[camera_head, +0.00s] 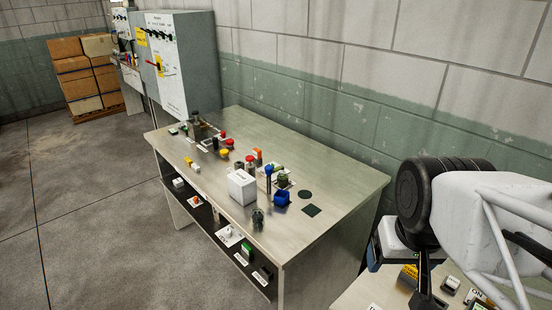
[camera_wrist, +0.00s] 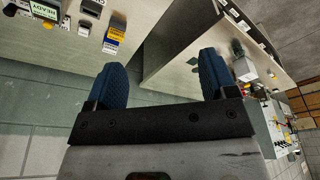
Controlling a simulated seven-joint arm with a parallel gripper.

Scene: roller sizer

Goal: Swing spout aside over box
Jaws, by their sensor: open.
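I cannot make out a spout for certain in either view. On the metal bench, a small blue box (camera_head: 281,198) stands right of a white block (camera_head: 242,187). A thin post with a blue knob (camera_head: 268,170) rises between them; I cannot tell whether it belongs to the spout. My gripper shows in the wrist view (camera_wrist: 162,78) with two blue fingers wide apart and nothing between them. In the head view my arm is at the right, over a nearer bench and well away from the blue box.
The metal bench (camera_head: 330,185) carries several small knobs, buttons and blocks, with switches on a lower shelf (camera_head: 215,222). The nearer bench (camera_head: 355,291) holds labelled switches under my arm. A block wall (camera_head: 330,110) runs behind. Stacked cartons (camera_head: 85,70) stand far left. Open floor lies left.

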